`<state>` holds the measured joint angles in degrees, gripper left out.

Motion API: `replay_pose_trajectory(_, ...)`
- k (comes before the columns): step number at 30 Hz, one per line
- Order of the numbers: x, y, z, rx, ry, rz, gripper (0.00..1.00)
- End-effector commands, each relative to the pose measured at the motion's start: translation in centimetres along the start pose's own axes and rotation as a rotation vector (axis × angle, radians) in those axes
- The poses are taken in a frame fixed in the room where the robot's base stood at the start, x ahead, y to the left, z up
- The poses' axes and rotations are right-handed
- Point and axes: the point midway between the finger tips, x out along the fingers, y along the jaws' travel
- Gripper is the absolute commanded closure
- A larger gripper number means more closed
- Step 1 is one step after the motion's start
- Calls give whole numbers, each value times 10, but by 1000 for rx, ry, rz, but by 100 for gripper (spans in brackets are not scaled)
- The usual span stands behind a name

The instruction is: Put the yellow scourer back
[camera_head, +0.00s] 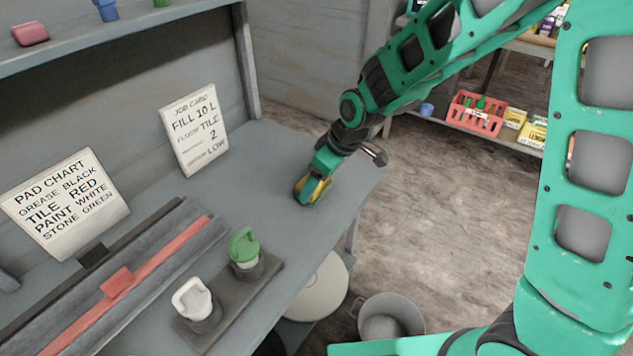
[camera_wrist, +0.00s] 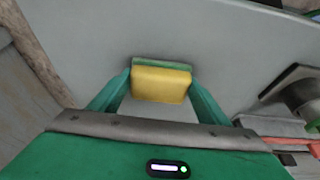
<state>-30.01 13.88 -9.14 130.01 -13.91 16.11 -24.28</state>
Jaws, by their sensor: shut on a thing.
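The yellow scourer (camera_wrist: 161,84), a yellow block with a green layer along one side, is between the fingers of my gripper (camera_wrist: 158,88) in the wrist view. My gripper is shut on it. In the head view, my gripper (camera_head: 313,188) points down at the right end of the grey bench (camera_head: 275,165), and the scourer (camera_head: 318,190) shows yellow at its tip. The scourer is at or just above the bench top; I cannot tell whether it touches.
A slotted rail with a red strip (camera_head: 150,275) lies left. Pad chart (camera_head: 66,203) and job card (camera_head: 194,130) stand behind. A grey bucket (camera_head: 388,318) is on the floor.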

Motion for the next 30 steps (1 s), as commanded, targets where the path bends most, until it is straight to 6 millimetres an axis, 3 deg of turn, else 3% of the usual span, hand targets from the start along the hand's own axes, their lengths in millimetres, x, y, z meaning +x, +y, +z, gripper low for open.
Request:
replay_pose_trajectory(11, 4, 0, 2, 0, -1, 0, 51)
replay_pose_trajectory(12, 3, 0, 1, 0, 0, 0, 21)
replay_pose_trajectory(14, 3, 0, 1, 0, 0, 0, 12)
replay_pose_trajectory(23, 2, 0, 0, 0, 1, 0, 12)
replay_pose_trajectory(30, -21, 0, -1, 0, 4, 2, 12)
